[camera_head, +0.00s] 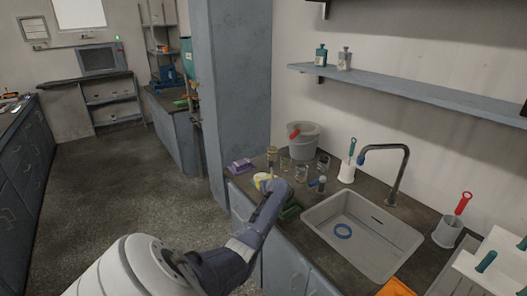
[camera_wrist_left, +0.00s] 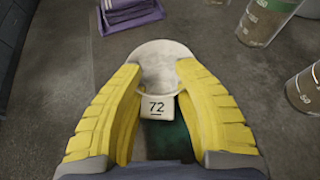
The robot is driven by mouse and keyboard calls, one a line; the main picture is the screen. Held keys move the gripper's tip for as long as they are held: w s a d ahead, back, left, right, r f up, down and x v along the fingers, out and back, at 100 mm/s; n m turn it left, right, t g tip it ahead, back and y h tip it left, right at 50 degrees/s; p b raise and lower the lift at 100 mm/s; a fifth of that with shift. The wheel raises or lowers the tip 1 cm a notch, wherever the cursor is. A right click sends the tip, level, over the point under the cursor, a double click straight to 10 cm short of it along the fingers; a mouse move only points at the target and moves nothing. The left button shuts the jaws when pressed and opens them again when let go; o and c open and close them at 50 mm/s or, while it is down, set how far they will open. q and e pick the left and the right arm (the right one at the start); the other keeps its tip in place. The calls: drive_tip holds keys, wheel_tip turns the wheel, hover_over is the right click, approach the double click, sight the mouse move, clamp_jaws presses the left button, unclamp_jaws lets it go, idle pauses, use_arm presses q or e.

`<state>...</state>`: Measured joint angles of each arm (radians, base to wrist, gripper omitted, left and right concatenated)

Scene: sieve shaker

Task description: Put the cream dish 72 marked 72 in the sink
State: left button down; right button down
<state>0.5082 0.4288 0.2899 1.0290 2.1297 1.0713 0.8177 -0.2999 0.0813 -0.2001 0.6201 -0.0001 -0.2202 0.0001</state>
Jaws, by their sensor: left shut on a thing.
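The cream dish 72 (camera_wrist_left: 163,62) is round and pale, with a white tag marked 72 on its near side in the left wrist view. My left gripper (camera_head: 263,181) is shut on it, with a yellow finger on either side, at the left end of the counter. In the head view the dish is small and mostly hidden by the fingers. The grey sink (camera_head: 376,247) is set into the counter to the right of the gripper. My right gripper is not in view.
Glass beakers (camera_head: 301,172) and a grey bucket (camera_head: 304,139) stand behind the gripper. Folded purple cloths (camera_head: 240,166) lie at its left. A curved tap (camera_head: 400,175) rises behind the sink. A white brush holder (camera_head: 347,172) stands left of the tap.

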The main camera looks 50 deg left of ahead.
use_arm(q)
drive_tip(key=shift+f, duration=0.35)
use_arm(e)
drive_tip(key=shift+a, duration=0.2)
use_arm(q)
drive_tip(key=shift+f, duration=0.1)
drive_tip(key=c, duration=1)
unclamp_jaws()
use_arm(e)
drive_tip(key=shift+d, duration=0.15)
use_arm(q)
drive_tip(key=shift+s+d+r, duration=0.15)
drive_tip(key=shift+d+r, duration=0.1)
drive_tip(key=shift+d, duration=0.15)
drive_tip(key=v, duration=1)
drive_tip(key=shift+s+d+r, duration=0.1)
drive_tip(key=shift+d, duration=0.1)
drive_tip(key=shift+s+d+r, duration=0.15)
drive_tip(key=shift+d, duration=0.1)
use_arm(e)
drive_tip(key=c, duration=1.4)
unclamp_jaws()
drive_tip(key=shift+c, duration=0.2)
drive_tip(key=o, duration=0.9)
